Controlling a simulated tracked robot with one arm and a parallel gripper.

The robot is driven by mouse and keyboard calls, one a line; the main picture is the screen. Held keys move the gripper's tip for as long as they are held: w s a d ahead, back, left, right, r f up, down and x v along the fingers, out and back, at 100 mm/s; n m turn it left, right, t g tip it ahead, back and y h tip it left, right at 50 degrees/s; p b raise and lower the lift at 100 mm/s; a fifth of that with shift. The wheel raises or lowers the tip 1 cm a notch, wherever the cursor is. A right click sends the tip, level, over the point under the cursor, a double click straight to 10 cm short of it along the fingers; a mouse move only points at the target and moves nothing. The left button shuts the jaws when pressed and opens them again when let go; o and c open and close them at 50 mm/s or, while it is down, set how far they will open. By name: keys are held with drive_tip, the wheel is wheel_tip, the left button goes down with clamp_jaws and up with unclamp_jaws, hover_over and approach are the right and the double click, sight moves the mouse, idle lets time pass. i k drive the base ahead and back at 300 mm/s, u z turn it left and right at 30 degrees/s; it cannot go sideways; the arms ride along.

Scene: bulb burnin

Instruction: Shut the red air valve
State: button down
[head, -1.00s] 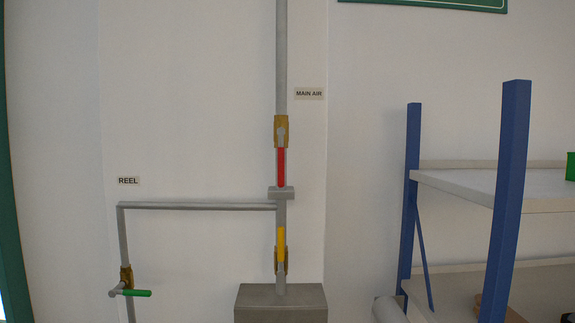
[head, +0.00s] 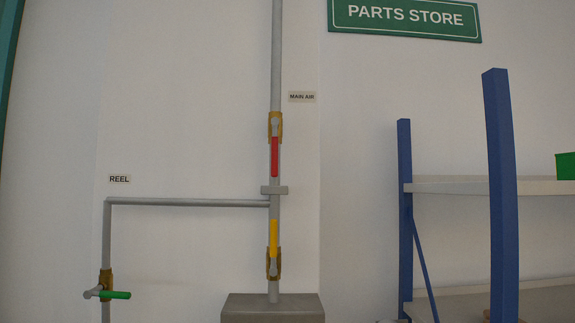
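The red air valve's lever (head: 274,157) hangs straight down along the grey vertical pipe (head: 276,60), below its brass body (head: 275,124). A MAIN AIR label (head: 302,97) is on the wall to its right. Below it on the same pipe, a yellow lever (head: 273,238) points up along the pipe from its own brass body. At the lower left, a green lever (head: 115,295) lies sideways across the branch pipe under the REEL label (head: 119,179). My gripper does not show in the head view.
A grey box (head: 272,308) stands at the foot of the main pipe. Blue-posted shelving (head: 502,190) with a green bin (head: 566,166) stands at the right. A PARTS STORE sign (head: 405,18) hangs above. The wall around the valves is otherwise bare.

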sight(275, 121)
drive_tip(key=z, duration=0.05)
drive_tip(key=k, duration=0.55)
drive_tip(key=z, duration=0.15)
drive_tip(key=i, duration=1.5)
drive_tip(key=u, duration=0.75)
